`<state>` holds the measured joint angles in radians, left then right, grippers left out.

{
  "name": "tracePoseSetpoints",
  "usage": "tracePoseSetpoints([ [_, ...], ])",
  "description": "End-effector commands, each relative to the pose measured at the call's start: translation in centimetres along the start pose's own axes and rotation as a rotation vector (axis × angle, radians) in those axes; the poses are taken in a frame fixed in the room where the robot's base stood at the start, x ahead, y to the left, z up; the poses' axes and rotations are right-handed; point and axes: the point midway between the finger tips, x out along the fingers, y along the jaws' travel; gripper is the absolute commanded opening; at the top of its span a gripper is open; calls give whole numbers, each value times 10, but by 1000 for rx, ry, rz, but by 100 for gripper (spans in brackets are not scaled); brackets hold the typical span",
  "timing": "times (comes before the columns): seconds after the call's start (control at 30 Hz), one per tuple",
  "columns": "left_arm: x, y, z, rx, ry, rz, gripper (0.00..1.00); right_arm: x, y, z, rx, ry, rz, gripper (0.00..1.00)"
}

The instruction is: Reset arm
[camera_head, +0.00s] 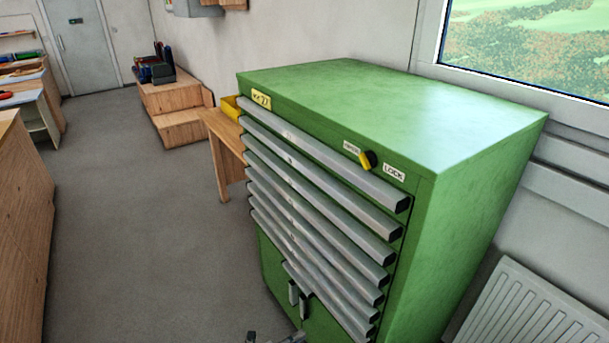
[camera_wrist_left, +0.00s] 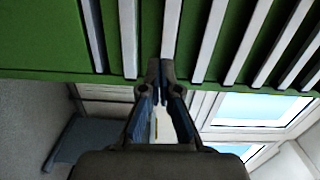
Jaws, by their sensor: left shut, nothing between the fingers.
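My left gripper (camera_wrist_left: 160,72) is shut and empty in the left wrist view, its fingertips together in front of the green cabinet (camera_wrist_left: 40,40). I cannot tell whether the tips touch it. In the head view only a small part of the left gripper (camera_head: 275,338) shows at the bottom edge, in front of the cabinet's lower part. The green cabinet (camera_head: 400,95) has several drawers with long grey handles (camera_head: 320,155). A yellow and black lock knob (camera_head: 368,160) sits near the top, beside a "LOCK" label (camera_head: 394,172). My right gripper is not in view.
A radiator (camera_head: 535,310) and a window (camera_head: 530,45) are right of the cabinet. A wooden table (camera_head: 225,140) with a yellow bin (camera_head: 231,107) stands behind it. Wooden steps (camera_head: 175,105) are farther back. The grey floor (camera_head: 135,230) to the left is clear.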

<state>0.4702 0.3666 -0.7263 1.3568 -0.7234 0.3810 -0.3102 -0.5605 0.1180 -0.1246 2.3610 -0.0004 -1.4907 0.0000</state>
Motion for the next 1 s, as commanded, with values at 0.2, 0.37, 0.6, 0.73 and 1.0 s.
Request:
tracePoseSetpoints([
  [0.2,-67,75,23,-519,-461,68,0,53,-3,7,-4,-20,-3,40],
  [0.37,-162,168,4,-946,-856,189,0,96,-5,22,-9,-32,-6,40],
  [0.6,-303,267,-92,-1416,-1323,404,0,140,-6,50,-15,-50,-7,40],
  [0.73,-358,290,-146,-1580,-1498,500,0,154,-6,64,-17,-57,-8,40],
  [1.0,-399,303,-193,-1701,-1636,582,0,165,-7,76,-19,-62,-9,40],
])
